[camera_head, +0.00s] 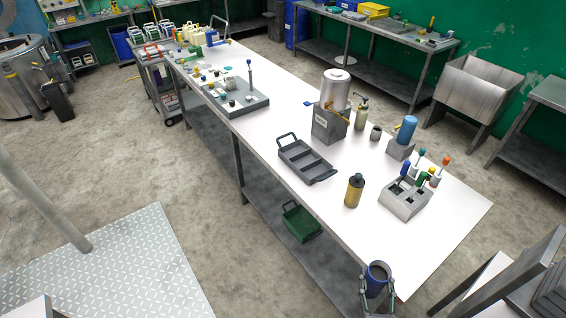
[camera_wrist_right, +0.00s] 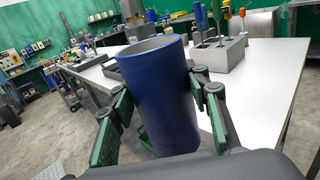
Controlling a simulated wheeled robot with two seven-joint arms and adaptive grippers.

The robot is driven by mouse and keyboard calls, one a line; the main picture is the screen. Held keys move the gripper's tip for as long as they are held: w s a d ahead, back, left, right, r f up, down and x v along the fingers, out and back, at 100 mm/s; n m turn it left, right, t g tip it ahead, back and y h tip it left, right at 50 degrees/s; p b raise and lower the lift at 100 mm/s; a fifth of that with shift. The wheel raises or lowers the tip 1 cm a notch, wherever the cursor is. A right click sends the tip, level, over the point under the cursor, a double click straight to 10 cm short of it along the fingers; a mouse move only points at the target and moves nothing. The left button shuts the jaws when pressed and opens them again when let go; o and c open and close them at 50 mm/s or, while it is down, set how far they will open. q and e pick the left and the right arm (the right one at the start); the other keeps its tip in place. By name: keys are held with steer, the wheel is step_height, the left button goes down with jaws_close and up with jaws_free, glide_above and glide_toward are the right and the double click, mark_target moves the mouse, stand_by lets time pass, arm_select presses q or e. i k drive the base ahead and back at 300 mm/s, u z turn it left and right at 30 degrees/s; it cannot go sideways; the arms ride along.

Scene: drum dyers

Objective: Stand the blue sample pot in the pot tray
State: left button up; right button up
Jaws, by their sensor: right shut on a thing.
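The blue sample pot (camera_head: 377,280) is an open-topped cylinder with a pale inside. My right gripper (camera_head: 376,290) is shut around it and holds it about upright at the near end of the white table. In the right wrist view the blue pot (camera_wrist_right: 155,95) stands between the green-padded fingers of the right gripper (camera_wrist_right: 160,125). The pot tray (camera_head: 305,161), dark grey with low walls, dividers and a raised handle, lies on the table, well away from the gripper. Its compartments look empty. My left gripper does not show.
Behind the tray is a metal dispenser (camera_head: 331,115). A blue cylinder (camera_head: 407,129) stands on a grey block. A green crate (camera_head: 301,222) sits on the lower shelf.

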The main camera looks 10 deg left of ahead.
mark_target(353, 196)
steer(key=u, duration=1.2)
steer(key=i, duration=2.35)
steer(key=z, duration=2.65)
steer(key=k, duration=0.1)
steer(key=z, duration=0.1)
steer(key=i, duration=0.1)
